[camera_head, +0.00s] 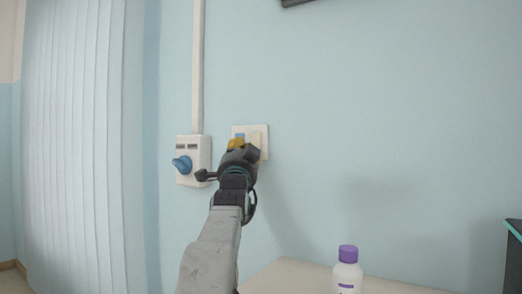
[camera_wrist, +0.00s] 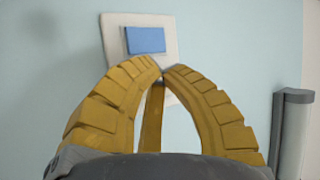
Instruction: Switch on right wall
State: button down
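A white wall switch plate (camera_head: 264,137) is on the blue wall, partly hidden behind my gripper in the head view. It also shows in the wrist view (camera_wrist: 112,34), with a blue rocker (camera_wrist: 146,40) in its middle. My gripper (camera_head: 237,144) is in front of the plate, with its yellow fingers over the plate's lower left part in the head view. In the wrist view the fingertips (camera_wrist: 162,70) meet just below the blue rocker, and nothing shows between them. I cannot tell whether they touch the plate.
A white wall box (camera_head: 203,152) with a blue knob (camera_head: 182,165) is left of the plate, under a vertical conduit (camera_head: 197,70). White vertical blinds (camera_head: 70,140) hang at far left. A white bottle with a purple cap (camera_head: 347,272) stands on the table (camera_head: 290,276) below.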

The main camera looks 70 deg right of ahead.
jog(key=shift+d, duration=0.2)
jog(key=c, duration=1.9)
grip_release()
grip_shut()
jog(key=shift+s+d+f+p, duration=0.1)
jog(key=shift+s+d+p, duration=0.1)
jog(key=shift+d+p, duration=0.35)
jog(key=shift+b, duration=0.3)
jog(key=shift+w+a+b, duration=0.1)
jog(key=shift+a+b, duration=0.25)
jog(key=shift+a, duration=0.25)
